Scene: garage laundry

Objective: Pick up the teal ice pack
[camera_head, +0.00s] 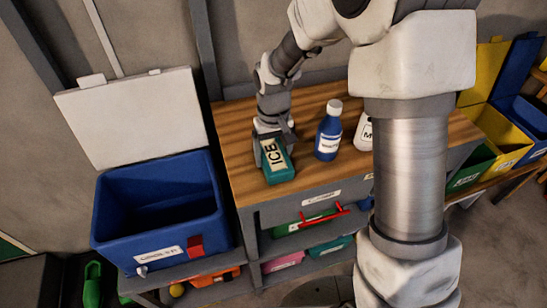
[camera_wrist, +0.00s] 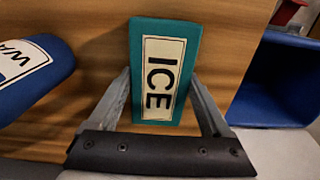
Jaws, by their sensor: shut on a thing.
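The teal ice pack (camera_head: 281,174) has a cream label reading ICE and is at the left part of the wooden tabletop in the head view. In the wrist view the ice pack (camera_wrist: 138,62) fills the middle, with one finger on each side of it. My gripper (camera_head: 268,139) is shut on the ice pack from above; it also shows in the wrist view (camera_wrist: 163,100). I cannot tell whether the pack is clear of the tabletop.
A blue bottle (camera_head: 328,138) with a white cap stands to the right of the pack on the wooden table (camera_head: 235,130). A white labelled container (camera_head: 363,135) stands farther right, partly hidden by my arm. An open blue cooler (camera_head: 115,235) is left of the table.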

